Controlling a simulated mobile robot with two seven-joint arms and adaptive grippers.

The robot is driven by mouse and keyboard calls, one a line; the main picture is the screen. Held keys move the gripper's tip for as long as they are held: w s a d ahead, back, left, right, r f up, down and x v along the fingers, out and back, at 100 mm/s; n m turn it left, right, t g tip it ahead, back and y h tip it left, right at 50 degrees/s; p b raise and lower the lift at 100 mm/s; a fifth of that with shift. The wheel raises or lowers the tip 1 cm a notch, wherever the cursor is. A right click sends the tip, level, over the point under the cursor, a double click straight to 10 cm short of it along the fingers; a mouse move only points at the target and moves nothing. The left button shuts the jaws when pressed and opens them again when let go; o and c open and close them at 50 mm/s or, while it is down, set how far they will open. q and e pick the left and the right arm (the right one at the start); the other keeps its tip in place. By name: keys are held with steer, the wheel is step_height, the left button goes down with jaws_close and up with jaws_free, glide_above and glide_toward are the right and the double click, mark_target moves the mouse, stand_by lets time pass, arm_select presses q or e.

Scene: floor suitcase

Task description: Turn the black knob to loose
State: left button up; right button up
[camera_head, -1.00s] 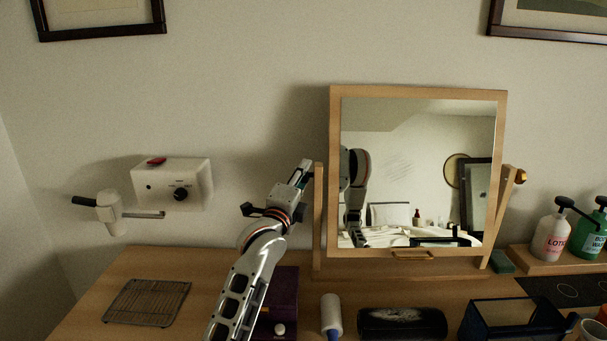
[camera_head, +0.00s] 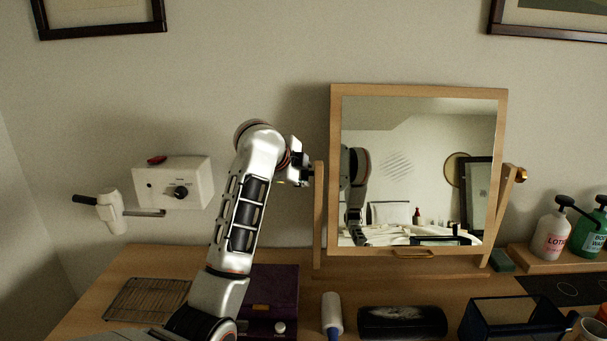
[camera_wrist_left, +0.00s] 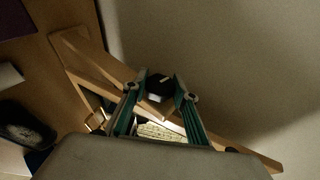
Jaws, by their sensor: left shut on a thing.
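A black knob (camera_wrist_left: 158,84) with a pale mark on it sits at the top of the left wooden post (camera_head: 318,215) of a tilting mirror (camera_head: 418,92). My left gripper (camera_head: 308,173) reaches the outer side of this post. In the left wrist view its two teal-edged fingers (camera_wrist_left: 158,98) stand on either side of the black knob and are shut on it. In the head view the knob is hidden by the gripper. A brass-coloured knob (camera_head: 521,176) is on the right post. My right gripper is not in view.
A white wall box (camera_head: 172,180) with its own black dial (camera_head: 181,192) and a hair dryer (camera_head: 111,211) are left of my arm. A wire rack (camera_head: 147,299), purple box (camera_head: 276,291), white roller (camera_head: 331,312) and black case (camera_head: 402,321) lie on the table. Bottles (camera_head: 550,238) stand right.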

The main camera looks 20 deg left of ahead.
arm_select(q)
steer(key=shift+g, duration=1)
steer(key=shift+f, duration=0.1)
steer(key=o, duration=1.1)
steer(key=v, duration=0.7)
steer(key=shift+s+r, duration=0.2)
steer(key=shift+r, duration=0.05)
